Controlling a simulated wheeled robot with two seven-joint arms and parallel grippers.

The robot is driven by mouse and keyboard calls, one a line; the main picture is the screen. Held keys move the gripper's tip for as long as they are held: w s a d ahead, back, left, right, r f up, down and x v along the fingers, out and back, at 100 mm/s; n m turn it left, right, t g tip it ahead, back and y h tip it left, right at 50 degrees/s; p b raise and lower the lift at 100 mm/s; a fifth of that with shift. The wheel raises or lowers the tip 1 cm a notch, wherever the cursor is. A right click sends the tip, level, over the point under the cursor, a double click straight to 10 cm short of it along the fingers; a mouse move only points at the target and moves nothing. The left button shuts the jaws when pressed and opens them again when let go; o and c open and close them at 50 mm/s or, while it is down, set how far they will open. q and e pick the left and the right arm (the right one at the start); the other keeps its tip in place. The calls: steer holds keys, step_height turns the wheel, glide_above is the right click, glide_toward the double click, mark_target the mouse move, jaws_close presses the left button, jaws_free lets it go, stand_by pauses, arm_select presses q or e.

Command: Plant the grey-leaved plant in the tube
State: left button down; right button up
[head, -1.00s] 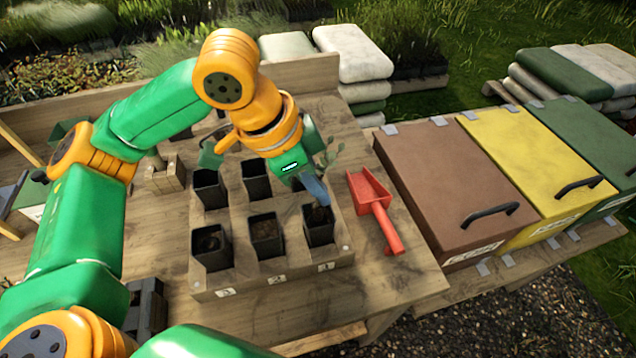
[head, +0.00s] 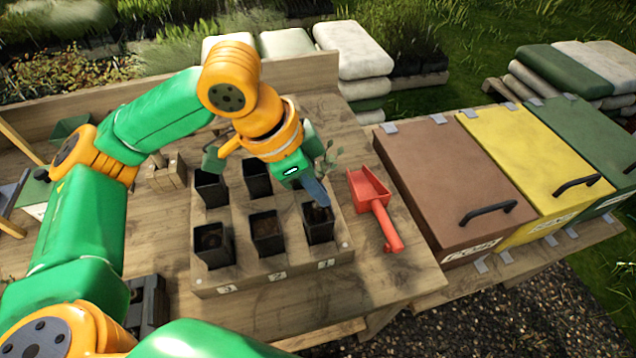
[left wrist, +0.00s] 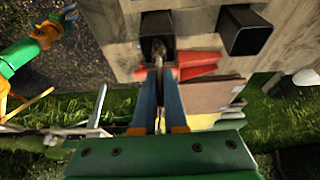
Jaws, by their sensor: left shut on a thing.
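My left gripper (head: 319,196) is shut and points down into the front right tube (head: 320,231), by label 1. A grey-green leafy sprig of the grey-leaved plant (head: 329,155) shows just behind the gripper. In the left wrist view the blue fingers (left wrist: 158,82) close on a thin stem, and a brown mass (left wrist: 157,47) lies beyond their tips at the mouth of the dark tube (left wrist: 156,22). How deep the plant sits is hard to tell. My right arm shows at the upper left of the left wrist view; its gripper (left wrist: 69,13) is too small to read.
The wooden rack (head: 285,210) holds several black tubes. A red scoop (head: 373,201) lies close to its right side. Brown (head: 440,180), yellow (head: 525,150) and green (head: 585,135) lidded bins stand at the right. Bare table lies in front of the scoop.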

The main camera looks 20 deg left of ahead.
mark_target(318, 205)
arm_select(q)
steer(key=shift+f, duration=0.5)
steer(key=shift+f+b, duration=0.4)
steer(key=shift+f, duration=0.35)
steer(key=shift+f+p, duration=0.6)
steer(key=shift+p, duration=0.3)
stand_by(1.4)
steer(key=c, duration=0.9)
jaws_free()
steer(key=c, duration=0.4)
step_height(318, 205, up, 9)
steer(key=p, duration=1.1)
steer(key=shift+p, duration=0.3)
steer(key=shift+c, duration=0.2)
